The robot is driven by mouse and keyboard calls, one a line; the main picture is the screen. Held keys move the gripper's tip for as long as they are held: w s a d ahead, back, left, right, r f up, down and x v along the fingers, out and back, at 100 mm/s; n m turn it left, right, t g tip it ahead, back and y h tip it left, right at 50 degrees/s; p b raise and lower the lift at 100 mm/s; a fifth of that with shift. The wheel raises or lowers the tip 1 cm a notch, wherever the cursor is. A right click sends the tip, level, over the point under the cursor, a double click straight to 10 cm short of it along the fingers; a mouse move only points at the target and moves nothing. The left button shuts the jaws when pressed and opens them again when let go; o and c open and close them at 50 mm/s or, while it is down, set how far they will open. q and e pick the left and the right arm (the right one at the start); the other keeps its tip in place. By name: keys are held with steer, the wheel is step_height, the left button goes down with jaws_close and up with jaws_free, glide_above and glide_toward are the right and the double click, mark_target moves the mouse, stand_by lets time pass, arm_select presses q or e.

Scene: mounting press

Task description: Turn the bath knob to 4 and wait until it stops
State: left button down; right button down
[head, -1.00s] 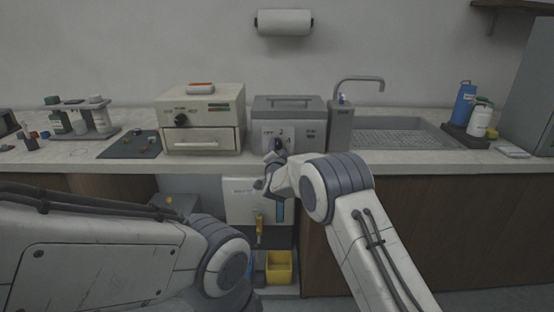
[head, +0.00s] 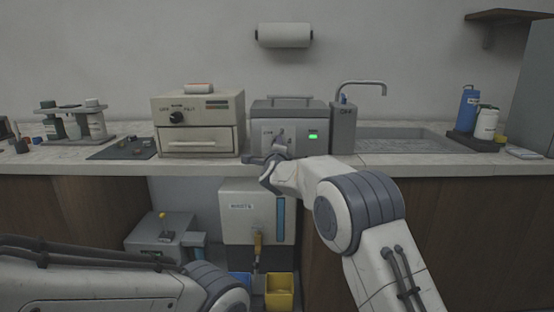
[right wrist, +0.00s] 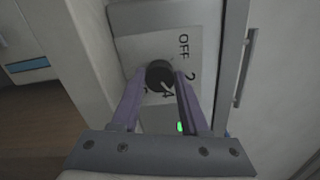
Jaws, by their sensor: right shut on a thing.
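The bath (head: 289,112) is a grey box with a lid handle on the counter, left of the tap. Its dark round knob (right wrist: 160,75) shows in the right wrist view beside the printed marks OFF, 2 and 4. A further mark is mostly hidden by a finger. The knob's white pointer line points toward the 4. My right gripper (right wrist: 158,85) is shut on the knob, one finger on each side; in the head view it covers the knob. A green light (head: 313,136) glows on the bath's front. Only my left arm's links show; its gripper is out of view.
A beige oven-like box (head: 198,122) with its own knob stands left of the bath. A tap and sink (head: 400,134) lie to the right. Below the counter are a white waste tank (head: 240,209) and a yellow bin (head: 279,291).

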steer(key=shift+m+b, duration=1.75)
steer(key=shift+m, duration=0.35)
steer(key=shift+d, duration=0.1)
steer(key=shift+c, duration=2.1)
jaws_free()
steer(key=shift+s, duration=0.55)
steer(key=s+b, duration=0.1)
steer(key=s, duration=0.8)
steer(key=shift+s+b, duration=0.15)
steer(key=shift+b, duration=0.2)
